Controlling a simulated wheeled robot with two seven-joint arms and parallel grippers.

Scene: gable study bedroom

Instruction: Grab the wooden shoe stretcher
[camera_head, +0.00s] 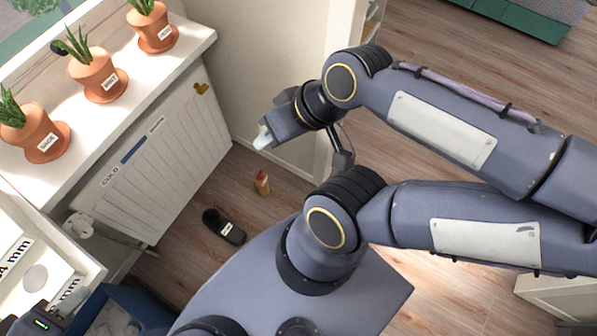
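I cannot pick out a wooden shoe stretcher for certain. A small tan object with a reddish part (262,183) stands on the wood floor; it is too small to identify. A black object with a rounded end and a pale label (224,226) lies on the floor to its lower left. My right gripper (264,137) is above the floor near the wall, with pale fingertips and nothing visible in it. My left gripper (68,302) is at the lower left, by the white drawer and blue bin, partly cut off by the frame. Neither finger gap shows clearly.
Several labelled terracotta plant pots (97,78) stand on the white sill above a ribbed radiator (165,145). An open white drawer (90,268) with "4 mm" lettering and a blue bin (148,308) are at lower left.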

